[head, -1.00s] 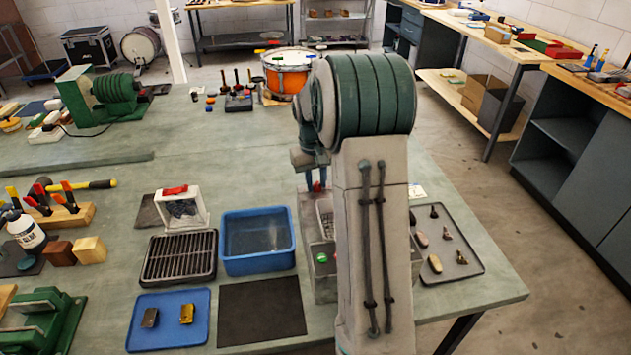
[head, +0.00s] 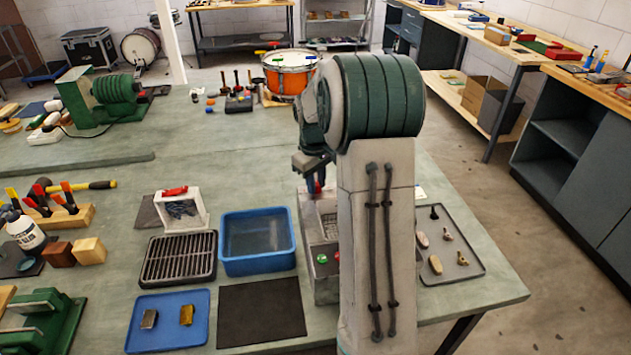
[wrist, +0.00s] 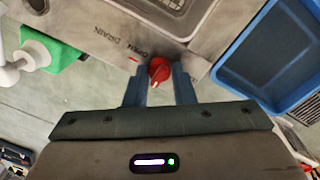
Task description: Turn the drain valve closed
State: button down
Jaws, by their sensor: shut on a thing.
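The drain valve is a red round knob (wrist: 159,70) with a pale pointer mark, on the side of a grey metal tank (wrist: 205,42). The lettering "DRAIN" and "OPEN" shows on the tank beside it. My gripper (wrist: 159,76) has its two blue-grey fingers on either side of the knob and is shut on it. In the head view the tank (head: 326,286) stands near the bench's front right, partly hidden by my arm.
A blue bin (head: 258,266) stands left of the tank and also shows in the wrist view (wrist: 228,68). A black rack (head: 179,278), a blue tray (head: 140,345) and a dark mat (head: 262,312) lie nearby. A grey tray (head: 470,272) with small parts lies to the right.

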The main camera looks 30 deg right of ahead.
jog(key=shift+w+r, duration=0.1)
jog(key=shift+r, duration=0.05)
jog(key=c, duration=1.2)
grip_release()
notch_tip(320, 180, up, 14)
jog(key=shift+s+a+b, duration=0.2)
jog(key=shift+a+b, duration=0.15)
jog(key=shift+a, duration=0.05)
jog(key=shift+f, duration=0.2)
jog(key=s+a+m+t, duration=0.1)
jog(key=s+a, duration=0.8)
jog(key=s, duration=0.1)
jog(key=s+a+f+m+t, duration=0.1)
jog(key=s+a+f, duration=0.2)
jog(key=s, duration=0.5)
jog(key=s+a+f+m, duration=0.1)
jog(key=s+a+f, duration=0.2)
jog(key=s, duration=0.4)
jog(key=shift+s+f+m+t+y, duration=0.15)
jog(key=shift+s+m+t+y, duration=0.15)
jog(key=shift+s+t, duration=0.1)
